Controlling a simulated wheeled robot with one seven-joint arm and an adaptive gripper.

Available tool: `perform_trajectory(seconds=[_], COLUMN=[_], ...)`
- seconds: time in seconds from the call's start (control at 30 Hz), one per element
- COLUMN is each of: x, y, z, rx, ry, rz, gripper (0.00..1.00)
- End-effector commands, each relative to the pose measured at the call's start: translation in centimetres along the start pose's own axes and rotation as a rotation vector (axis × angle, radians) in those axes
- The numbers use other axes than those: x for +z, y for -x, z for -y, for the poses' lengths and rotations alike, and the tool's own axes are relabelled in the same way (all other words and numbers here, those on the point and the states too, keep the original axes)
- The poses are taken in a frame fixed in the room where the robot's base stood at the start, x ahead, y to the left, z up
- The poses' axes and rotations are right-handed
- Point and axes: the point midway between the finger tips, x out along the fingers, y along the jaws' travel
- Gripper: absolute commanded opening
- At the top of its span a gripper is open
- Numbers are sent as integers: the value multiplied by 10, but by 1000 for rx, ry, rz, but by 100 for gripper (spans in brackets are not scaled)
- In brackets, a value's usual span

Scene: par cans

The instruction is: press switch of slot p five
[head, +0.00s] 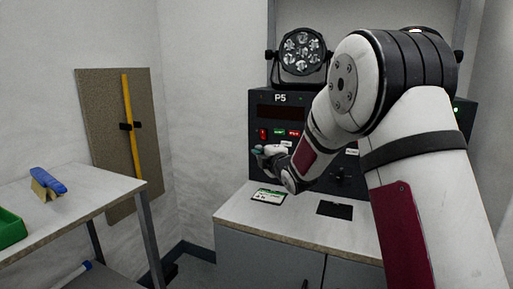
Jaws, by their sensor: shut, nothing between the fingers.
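The dark slot unit marked P5 (280,98) stands at the back of the bench, with a dark display window below its label. A red switch (263,134) is on the left of its front panel. Green and red labels (286,133) sit to its right. My gripper (258,153) is small in view, just below the red switch, with its fingers shut and empty. I cannot tell whether it touches the panel. My arm hides the right part of the unit.
A par can light (303,52) stands on top of the unit. A side table (90,205) at left holds a blue-handled brush (48,183) and a green tray (10,228).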

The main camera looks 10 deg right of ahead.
Motion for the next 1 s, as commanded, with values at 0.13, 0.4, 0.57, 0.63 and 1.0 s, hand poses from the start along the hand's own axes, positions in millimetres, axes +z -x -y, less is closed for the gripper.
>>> perform_trajectory(seconds=[0.13,0.4,0.57,0.63,1.0], x=[0,0,0,0,5], y=[26,49,50,50,77], z=[3,6,7,7,-4], rx=[0,1,1,1,-110], ry=[-1,0,0,0,-130], rz=[0,0,-1,-1,73], gripper=[0,0,0,0,0])
